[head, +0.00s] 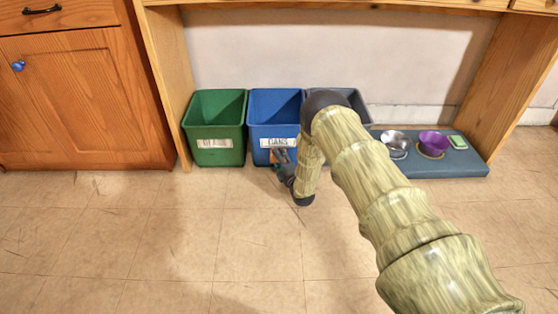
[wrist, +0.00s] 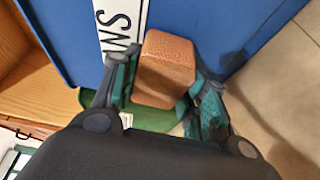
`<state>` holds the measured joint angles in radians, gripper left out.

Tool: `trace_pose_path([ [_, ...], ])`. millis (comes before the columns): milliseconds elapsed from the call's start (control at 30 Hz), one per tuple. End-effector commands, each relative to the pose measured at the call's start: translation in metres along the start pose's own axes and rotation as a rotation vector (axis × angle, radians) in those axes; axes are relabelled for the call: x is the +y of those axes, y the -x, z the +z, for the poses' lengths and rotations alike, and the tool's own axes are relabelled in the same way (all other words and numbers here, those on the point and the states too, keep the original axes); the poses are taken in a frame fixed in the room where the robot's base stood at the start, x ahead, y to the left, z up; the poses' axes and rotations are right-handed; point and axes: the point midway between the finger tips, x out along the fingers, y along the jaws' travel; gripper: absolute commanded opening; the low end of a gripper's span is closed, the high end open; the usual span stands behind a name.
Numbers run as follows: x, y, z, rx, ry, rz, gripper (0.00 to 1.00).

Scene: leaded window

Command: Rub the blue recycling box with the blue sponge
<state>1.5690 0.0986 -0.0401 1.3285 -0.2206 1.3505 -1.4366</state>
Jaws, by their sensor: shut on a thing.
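The blue recycling box (head: 275,108) stands under the counter with a white "CANS" label on its front. Its blue wall (wrist: 220,25) and part of the label fill the top of the wrist view. My gripper (head: 281,164) is low in front of this box. In the wrist view my gripper (wrist: 165,78) is shut on a reddish-brown block (wrist: 166,62), which lies between the fingers close to the label. I cannot tell whether the block touches the box. I see no clearly blue sponge; the held block looks brown.
A green box (head: 217,112) stands left of the blue one, a grey box (head: 357,103) right, partly behind my arm. A blue mat (head: 430,167) holds a metal bowl (head: 395,143), a purple bowl (head: 433,142) and a small green item (head: 458,142). The front floor is clear.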

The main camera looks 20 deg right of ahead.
Motion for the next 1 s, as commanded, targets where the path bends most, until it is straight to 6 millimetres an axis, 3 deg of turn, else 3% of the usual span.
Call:
trace_pose_path([
  [333,0.001,-0.001,0.003,0.000,0.001,0.000,0.17],
  [1000,0.002,0.011,0.034,0.001,0.000,0.000,0.17],
])
